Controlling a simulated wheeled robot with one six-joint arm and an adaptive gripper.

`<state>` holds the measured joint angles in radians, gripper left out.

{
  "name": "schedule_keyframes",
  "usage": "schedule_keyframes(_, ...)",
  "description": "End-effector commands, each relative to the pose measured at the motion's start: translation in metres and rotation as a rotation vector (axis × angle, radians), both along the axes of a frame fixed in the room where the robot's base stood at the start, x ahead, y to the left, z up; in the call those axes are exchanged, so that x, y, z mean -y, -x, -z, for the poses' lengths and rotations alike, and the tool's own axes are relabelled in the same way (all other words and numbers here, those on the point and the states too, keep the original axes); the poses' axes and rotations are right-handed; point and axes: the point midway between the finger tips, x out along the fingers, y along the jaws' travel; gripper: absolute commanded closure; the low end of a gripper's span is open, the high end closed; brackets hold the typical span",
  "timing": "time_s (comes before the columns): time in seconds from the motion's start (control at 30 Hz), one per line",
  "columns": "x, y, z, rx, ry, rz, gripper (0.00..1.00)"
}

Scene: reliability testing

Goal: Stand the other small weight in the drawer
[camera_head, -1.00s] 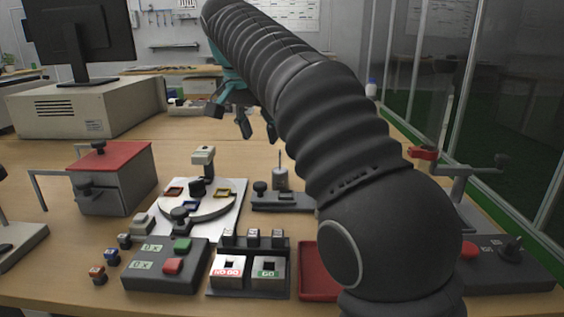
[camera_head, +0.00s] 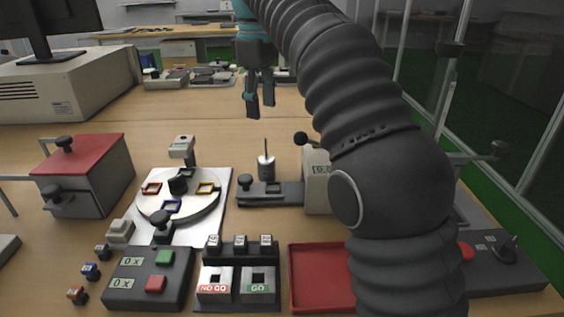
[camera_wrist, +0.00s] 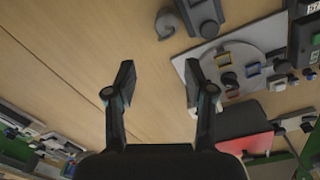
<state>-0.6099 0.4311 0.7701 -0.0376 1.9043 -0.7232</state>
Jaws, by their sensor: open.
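The likely drawer unit is a grey box with a red top (camera_head: 82,157) and a dark knob on its front, at the left in the head view. Its front looks shut. A pale cylinder with an upright pin (camera_head: 266,168) stands on a dark gauge base. I cannot tell which of these is the small weight. My gripper (camera_head: 261,103) points down, open and empty, above the table behind the gauge. In the wrist view its spread fingers (camera_wrist: 160,82) have only bare table between them.
A white plate with a round turntable (camera_head: 180,212) stands mid-left. In front are a button box (camera_head: 148,285), the NO GO and GO bins (camera_head: 237,285) and an empty red tray (camera_head: 318,275). A switch box (camera_head: 500,265) is at right.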

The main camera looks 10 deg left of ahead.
Motion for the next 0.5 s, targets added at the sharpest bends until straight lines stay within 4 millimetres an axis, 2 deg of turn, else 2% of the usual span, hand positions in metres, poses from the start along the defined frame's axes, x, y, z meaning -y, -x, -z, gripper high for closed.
schedule_keyframes(0.1,-0.002,0.007,-0.003,-0.023,-0.002,-0.236,0.46)
schedule_keyframes(0.23,-0.004,0.012,-0.003,-0.043,0.000,-0.454,0.46)
schedule_keyframes(0.4,-0.004,0.014,-0.003,-0.052,0.007,-0.613,0.46)
schedule_keyframes(0.5,-0.003,0.014,0.001,-0.052,0.008,-0.644,0.46)
